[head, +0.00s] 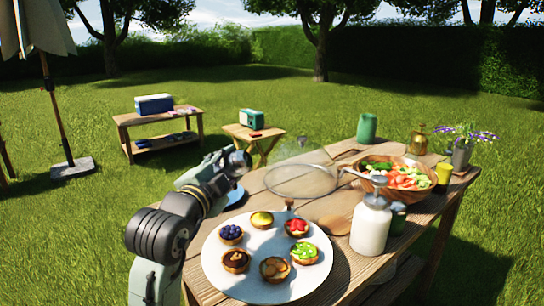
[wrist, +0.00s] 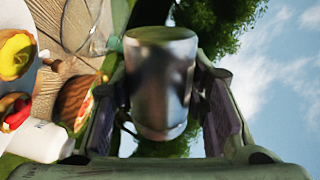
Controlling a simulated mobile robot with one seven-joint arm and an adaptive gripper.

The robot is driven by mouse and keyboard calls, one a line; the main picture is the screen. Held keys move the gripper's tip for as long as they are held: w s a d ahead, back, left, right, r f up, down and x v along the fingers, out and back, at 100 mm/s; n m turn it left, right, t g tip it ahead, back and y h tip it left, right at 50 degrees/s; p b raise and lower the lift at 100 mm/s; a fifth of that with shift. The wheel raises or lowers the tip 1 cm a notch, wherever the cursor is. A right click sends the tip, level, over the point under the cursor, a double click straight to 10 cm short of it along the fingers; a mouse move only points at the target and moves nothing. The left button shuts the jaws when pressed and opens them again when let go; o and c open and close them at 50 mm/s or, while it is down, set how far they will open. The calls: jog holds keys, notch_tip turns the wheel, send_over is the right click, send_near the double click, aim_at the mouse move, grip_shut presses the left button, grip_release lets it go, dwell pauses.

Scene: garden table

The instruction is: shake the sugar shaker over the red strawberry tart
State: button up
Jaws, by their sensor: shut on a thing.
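The red strawberry tart (head: 297,226) sits on the right side of a round white plate (head: 222,272). It also shows at the left edge of the wrist view (wrist: 15,112). In the wrist view the silver metal sugar shaker (wrist: 160,85) is between the two fingers of my gripper (wrist: 165,103), which is shut on it. The tarts lie at the left and sky at the right there, so the shaker looks tipped onto its side. Its holes cannot be made out. In the head view my arm reaches in over the table's left side; the shaker is not clear there.
Several other tarts share the plate, including a yellow one (head: 262,219) and a green one (head: 304,253). A white pump bottle (head: 371,224) stands right of the plate. Behind are a clear dome (head: 302,180), a salad bowl (head: 412,194) and a green canister (head: 367,127).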

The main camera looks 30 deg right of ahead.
jog(key=s+d+m+g+b, duration=0.1)
jog(key=s+d+m+b, duration=0.2)
jog(key=m, duration=0.6)
jog(key=s+d+m+g+h+b, duration=0.1)
jog(key=s+d+m+b, duration=0.3)
jog(key=d+m, duration=0.3)
jog(key=m+b, duration=0.1)
jog(key=m, duration=0.2)
jog(key=shift+d+f+b, duration=0.35)
jog(key=shift+f+b, duration=0.05)
